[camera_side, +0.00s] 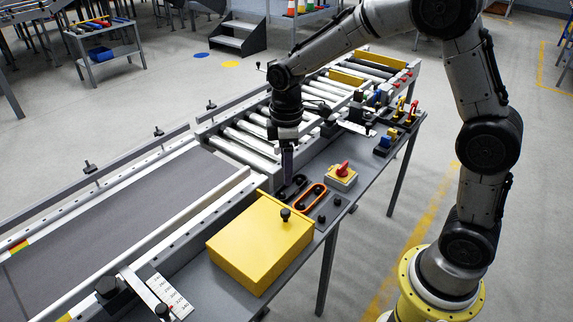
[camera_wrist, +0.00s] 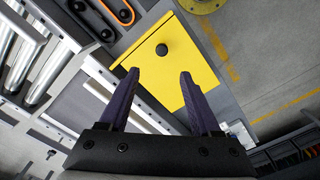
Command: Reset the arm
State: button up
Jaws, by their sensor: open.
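My gripper (camera_side: 287,160) points down above the grey work table, over its dark plate and near the far end of the yellow box. In the wrist view my gripper (camera_wrist: 159,78) has its two dark purple fingers spread apart with nothing between them. The yellow box (camera_side: 258,245) has a black knob on its lid. The box also shows in the wrist view (camera_wrist: 190,60), beyond the fingertips. A dark plate with an orange-rimmed slot (camera_side: 311,197) lies below and just right of my gripper in the side view.
A red rotary switch on a yellow base (camera_side: 341,177) stands beside the slot. A roller conveyor (camera_side: 245,142) and a grey belt (camera_side: 130,225) run along the table's left. Padlocks (camera_side: 410,113) stand farther back. Open floor (camera_side: 530,200) lies at right.

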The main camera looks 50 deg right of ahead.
jog(key=shift+r, duration=0.15)
jog(key=s+r+m+t, duration=0.1)
jog(key=s+r+t, duration=0.1)
jog(key=s+r, duration=0.3)
jog(key=s+r+t, duration=0.2)
jog(key=s+r, duration=0.1)
jog(key=r, duration=0.5)
jog(key=s+d+f+m+t, duration=0.1)
jog(key=s+f+m, duration=0.1)
jog(key=s+m, duration=0.6)
jog(key=s, duration=0.6)
jog(key=shift+s+t, duration=0.3)
